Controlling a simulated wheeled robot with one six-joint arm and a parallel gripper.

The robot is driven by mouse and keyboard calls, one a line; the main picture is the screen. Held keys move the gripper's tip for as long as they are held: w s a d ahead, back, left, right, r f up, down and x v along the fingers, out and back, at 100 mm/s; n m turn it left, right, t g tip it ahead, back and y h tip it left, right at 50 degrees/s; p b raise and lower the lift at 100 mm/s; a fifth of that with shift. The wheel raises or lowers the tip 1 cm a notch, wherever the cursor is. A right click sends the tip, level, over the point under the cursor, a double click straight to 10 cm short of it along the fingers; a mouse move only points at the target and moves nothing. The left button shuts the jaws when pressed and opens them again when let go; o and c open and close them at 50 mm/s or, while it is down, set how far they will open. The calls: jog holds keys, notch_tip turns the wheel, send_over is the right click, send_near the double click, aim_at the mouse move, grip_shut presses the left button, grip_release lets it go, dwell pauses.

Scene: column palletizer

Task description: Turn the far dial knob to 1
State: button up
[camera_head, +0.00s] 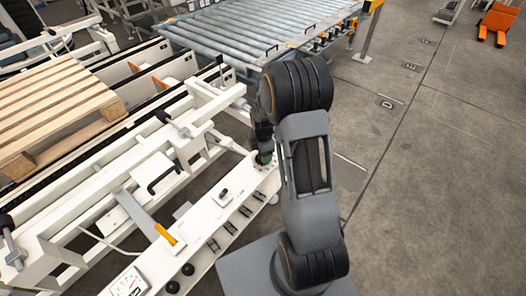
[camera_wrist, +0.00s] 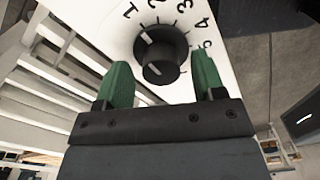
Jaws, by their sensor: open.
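The far dial knob (camera_wrist: 165,48) is black and round on a white panel (camera_wrist: 105,22), with numbers 1 to 5 printed around it. A white mark on the knob's base faces the upper left, on the side of the 1. My gripper (camera_wrist: 162,62) is open, with one green finger on each side of the knob. Gaps show between the fingers and the knob, and I cannot tell how deep they reach. In the head view my gripper (camera_head: 263,157) is at the far end of the white control beam (camera_head: 233,185), and the knob there is hidden.
A lever with an orange grip (camera_head: 167,235), a white box with a gauge (camera_head: 125,283) and several black switches lie along the nearer beam. A pallet (camera_head: 55,105) sits on the conveyor at left. A roller conveyor (camera_head: 240,30) stands behind.

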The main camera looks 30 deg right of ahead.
notch_tip(320, 180, up, 14)
jog(key=p, duration=0.1)
dwell(0.5)
jog(key=shift+f, duration=0.1)
